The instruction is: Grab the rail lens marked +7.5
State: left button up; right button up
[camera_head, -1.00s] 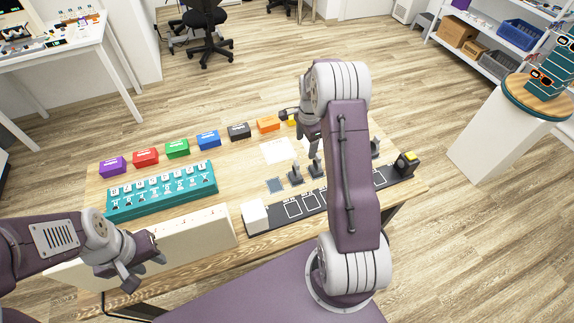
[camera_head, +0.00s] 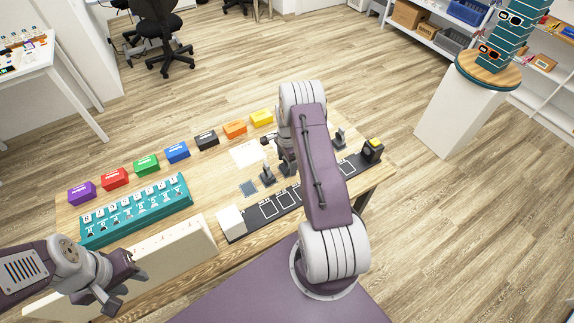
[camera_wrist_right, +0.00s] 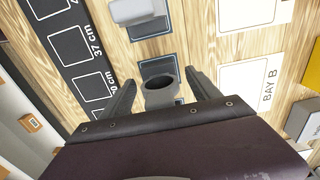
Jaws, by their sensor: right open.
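Small grey upright holders stand in a row on the wooden table; one (camera_head: 267,176) is left of my right gripper and another (camera_head: 340,138) is to its right. No +7.5 marking is readable on any of them. My right gripper (camera_head: 287,165) is low over the row, partly hidden behind my own arm. In the right wrist view my right gripper (camera_wrist_right: 161,82) is open, with a grey round-topped holder (camera_wrist_right: 160,97) between its fingers, gaps showing on both sides. A second grey holder (camera_wrist_right: 138,12) stands beyond it. My left gripper (camera_head: 112,298) is at the table's front left, away from the holders.
A black rail (camera_head: 268,210) with marked squares runs along the front, with a white block (camera_head: 231,222) at its left end. A teal tray (camera_head: 135,212) of small labelled items and a cream panel (camera_head: 165,252) lie left. Several coloured boxes (camera_head: 146,165) line the back.

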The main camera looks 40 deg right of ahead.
jog(key=shift+f, duration=0.2)
grip_shut()
notch_tip(320, 180, up, 10)
jog(key=shift+b, duration=0.55)
